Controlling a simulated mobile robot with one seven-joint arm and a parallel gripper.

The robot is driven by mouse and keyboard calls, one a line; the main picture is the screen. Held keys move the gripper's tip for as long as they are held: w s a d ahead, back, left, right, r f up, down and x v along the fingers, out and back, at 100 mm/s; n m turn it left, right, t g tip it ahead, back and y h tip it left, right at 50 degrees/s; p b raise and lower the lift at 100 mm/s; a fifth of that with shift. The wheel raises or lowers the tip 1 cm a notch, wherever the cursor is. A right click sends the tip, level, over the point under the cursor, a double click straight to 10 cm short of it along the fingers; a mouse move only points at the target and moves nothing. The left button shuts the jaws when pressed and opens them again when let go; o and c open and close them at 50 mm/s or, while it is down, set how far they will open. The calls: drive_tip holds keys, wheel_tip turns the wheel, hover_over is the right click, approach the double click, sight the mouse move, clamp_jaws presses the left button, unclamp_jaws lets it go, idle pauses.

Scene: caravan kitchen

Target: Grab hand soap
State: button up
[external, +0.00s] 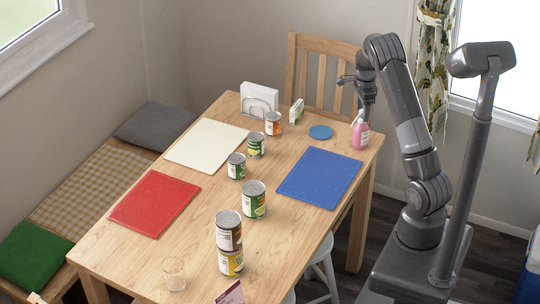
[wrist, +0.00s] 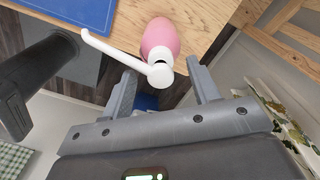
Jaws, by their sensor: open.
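The hand soap (external: 360,133) is a pink bottle with a white pump, standing upright near the right far corner of the wooden table (external: 287,240). My gripper (external: 364,98) is above the bottle, pointing down. In the wrist view the pink bottle (wrist: 161,40) shows with its white pump head and long spout, the spout reaching left. My gripper's two fingers (wrist: 160,80) are spread apart, with the pump head between their tips. The fingers do not appear closed on it.
Several cans (external: 254,199) stand along the table's middle. A blue mat (external: 320,178), a red mat (external: 154,203) and a blue disc (external: 320,132) lie on it. A napkin holder (external: 259,98) stands at the back. A wooden chair (external: 318,70) is behind the table.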

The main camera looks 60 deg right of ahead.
sight(361, 131)
wheel_tip(361, 131, down, 3)
drive_tip(key=shift+d+r, duration=0.1)
drive_tip(key=shift+r, duration=0.1)
drive_tip(key=shift+c, duration=0.2)
clamp_jaws()
idle(0.4)
